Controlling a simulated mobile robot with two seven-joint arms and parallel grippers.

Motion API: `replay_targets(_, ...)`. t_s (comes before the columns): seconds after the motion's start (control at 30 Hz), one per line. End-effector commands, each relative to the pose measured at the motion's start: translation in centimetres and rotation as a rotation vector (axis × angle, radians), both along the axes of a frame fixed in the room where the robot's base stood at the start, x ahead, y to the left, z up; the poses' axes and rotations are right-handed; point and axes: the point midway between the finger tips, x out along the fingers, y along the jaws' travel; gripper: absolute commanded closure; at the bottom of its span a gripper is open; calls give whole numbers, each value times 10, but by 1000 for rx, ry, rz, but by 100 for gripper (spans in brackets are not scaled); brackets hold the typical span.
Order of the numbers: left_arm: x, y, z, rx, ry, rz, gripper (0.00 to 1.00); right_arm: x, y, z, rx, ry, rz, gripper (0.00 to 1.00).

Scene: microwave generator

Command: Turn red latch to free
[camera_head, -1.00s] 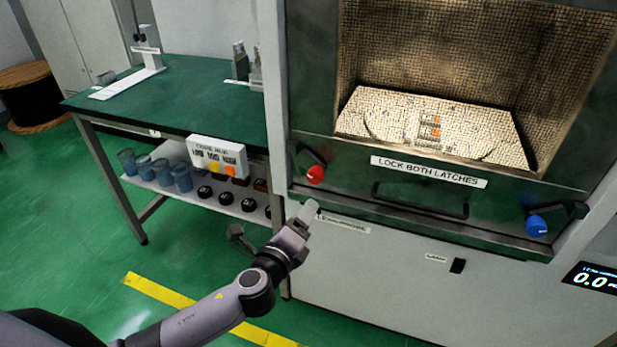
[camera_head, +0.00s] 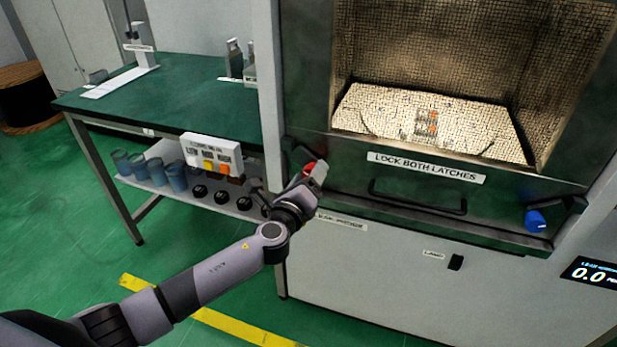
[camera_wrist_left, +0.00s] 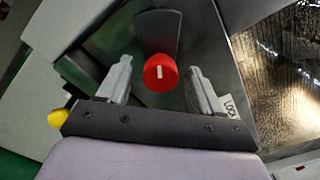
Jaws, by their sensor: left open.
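The red latch knob (camera_wrist_left: 160,72) shows between the two open fingers of my left gripper (camera_wrist_left: 157,85) in the left wrist view, with a white mark on its face and its dark lever arm behind it. In the head view my left gripper (camera_head: 312,174) is at the red latch (camera_head: 308,168) on the lower left of the microwave door, and partly covers it. I cannot tell whether the fingers touch the knob. The blue latch (camera_head: 536,220) is at the lower right of the door. My right gripper is out of view.
The door has a dark handle (camera_head: 417,197) below a "LOCK BOTH LATCHES" label (camera_head: 426,167). A green table (camera_head: 185,90) with blue cups (camera_head: 152,172) on its lower shelf stands to the left.

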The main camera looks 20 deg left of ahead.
Motion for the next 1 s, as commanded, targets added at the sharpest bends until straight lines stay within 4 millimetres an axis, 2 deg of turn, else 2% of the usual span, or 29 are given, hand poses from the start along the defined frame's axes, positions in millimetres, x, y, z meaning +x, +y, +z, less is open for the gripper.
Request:
replay_targets(0.23,1,0,0,-1,-1,-1,34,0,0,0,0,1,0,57)
replay_targets(0.27,1,0,0,-1,-1,-1,41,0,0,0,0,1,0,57)
replay_targets(0.4,1,0,0,-1,-1,-1,87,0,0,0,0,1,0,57)
replay_targets(0.43,1,0,0,-1,-1,-1,91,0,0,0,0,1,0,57)
replay_targets(0.77,0,0,-1,-39,1,-1,91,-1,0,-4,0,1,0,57)
replay_targets(1.0,0,-1,-2,-174,4,-1,91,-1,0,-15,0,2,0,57)
